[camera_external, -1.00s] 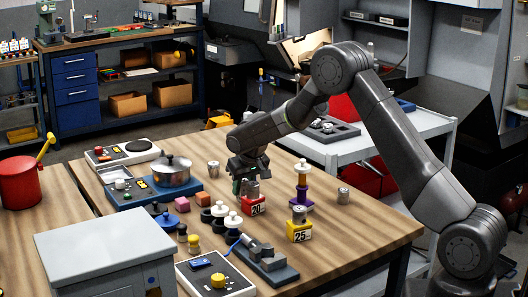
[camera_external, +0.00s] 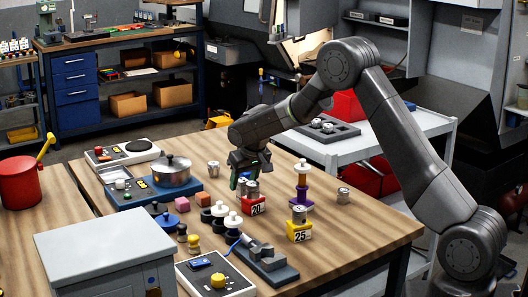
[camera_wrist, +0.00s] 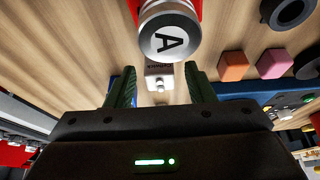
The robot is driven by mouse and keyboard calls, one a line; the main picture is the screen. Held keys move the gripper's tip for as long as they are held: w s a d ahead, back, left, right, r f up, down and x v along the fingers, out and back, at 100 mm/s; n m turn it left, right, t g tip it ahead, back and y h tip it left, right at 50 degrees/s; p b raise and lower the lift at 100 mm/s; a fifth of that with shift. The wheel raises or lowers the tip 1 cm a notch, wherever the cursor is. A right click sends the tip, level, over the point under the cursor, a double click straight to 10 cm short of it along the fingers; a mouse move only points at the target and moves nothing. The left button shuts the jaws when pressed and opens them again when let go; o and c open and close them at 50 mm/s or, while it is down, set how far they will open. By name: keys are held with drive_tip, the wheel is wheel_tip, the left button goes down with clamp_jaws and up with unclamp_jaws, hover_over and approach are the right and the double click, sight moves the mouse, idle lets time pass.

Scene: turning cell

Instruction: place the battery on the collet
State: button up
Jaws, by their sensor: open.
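A silver cylinder marked A (camera_wrist: 168,38), which may be the battery, stands upright on the red block marked 20 (camera_external: 257,208). My gripper (camera_external: 248,181) is just above and beside it. Its green fingers (camera_wrist: 162,78) are apart and nothing is held between them; the cylinder lies just beyond the fingertips in the wrist view. A yellow block marked 25 (camera_external: 299,233) carries another silver cylinder (camera_external: 299,213). I cannot tell for sure which thing is the collet.
Loose silver cylinders (camera_external: 213,169) stand behind and to the right (camera_external: 343,195). A pot (camera_external: 171,174), cubes (camera_external: 182,204) and black-and-white knobs (camera_external: 233,221) crowd the left. The right table corner is clear.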

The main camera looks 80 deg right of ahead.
drive_tip(key=shift+o, duration=0.4)
drive_tip(key=b+v, duration=0.1)
drive_tip(key=v, duration=0.9)
